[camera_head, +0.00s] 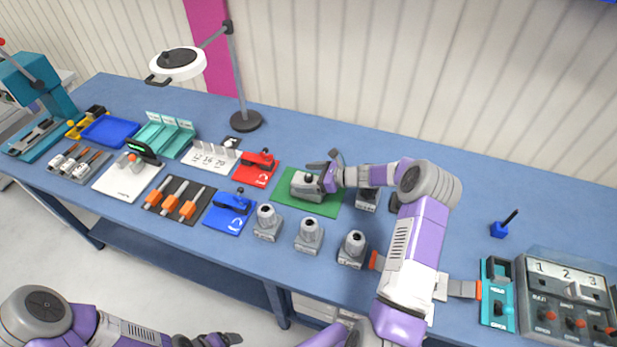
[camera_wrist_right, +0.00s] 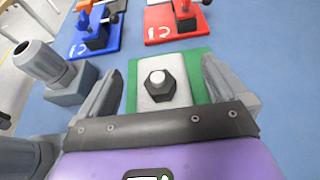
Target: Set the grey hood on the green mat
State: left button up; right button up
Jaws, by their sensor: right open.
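The grey hood (camera_head: 307,186) rests on the green mat (camera_head: 328,208) near the middle of the bench. In the right wrist view the hood (camera_wrist_right: 157,97) shows a dark hexagonal top with a white knob, and the green mat (camera_wrist_right: 190,60) shows around it. My right gripper (camera_head: 322,174) is at the hood; in the wrist view its open fingers (camera_wrist_right: 160,88) stand on either side of the hood, apart from it. My left gripper (camera_head: 222,340) is low at the bottom edge, away from the bench top; its jaw state is unclear.
A red mat with a red device (camera_head: 257,166) and a blue mat with a blue device (camera_head: 231,208) lie left of the green mat. Several grey fixtures (camera_head: 309,235) stand along the front. A lamp (camera_head: 178,64) stands behind. Free bench top (camera_head: 480,190) lies to the right.

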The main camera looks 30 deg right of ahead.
jog(key=v, duration=0.7)
jog(key=shift+s+d, duration=0.15)
jog(key=shift+s, duration=0.05)
jog(key=shift+r, duration=0.15)
